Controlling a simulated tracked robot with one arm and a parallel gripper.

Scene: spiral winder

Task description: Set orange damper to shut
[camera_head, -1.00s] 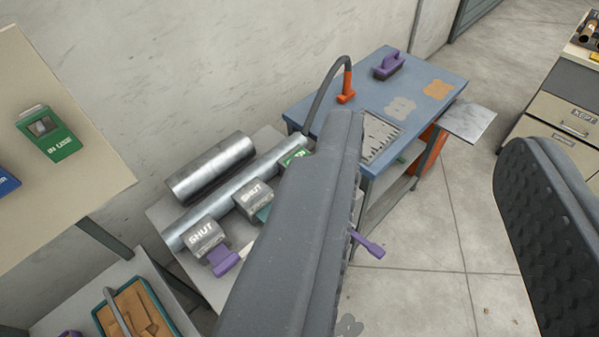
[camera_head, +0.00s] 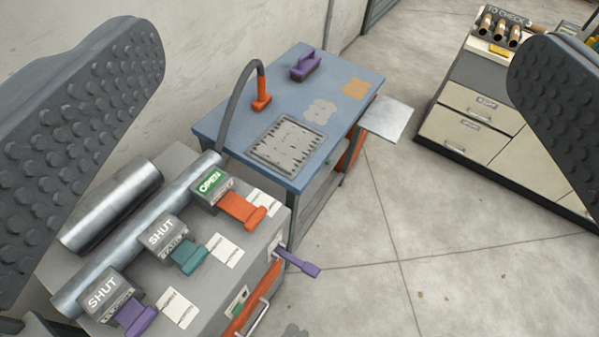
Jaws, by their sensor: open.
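The orange damper (camera_head: 240,208) is the farthest of three dampers on the silver pipe, nearest the blue bench. Its label (camera_head: 211,183) is green and reads OPEN, and its orange handle points to the lower right. The teal damper (camera_head: 187,255) in the middle and the purple damper (camera_head: 136,317) nearest me both show grey labels reading SHUT. My gripper (camera_head: 335,140) is open and empty, with one dark studded finger at the left edge and one at the right edge. It touches no damper.
The blue bench (camera_head: 225,122) holds a purple-handled block (camera_head: 306,65), an orange hose nozzle (camera_head: 262,103) and a slotted plate (camera_head: 288,145). A purple lever (camera_head: 297,262) sticks out from the front of the grey cabinet. A drawer cabinet (camera_head: 480,107) stands at the right. The floor between is clear.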

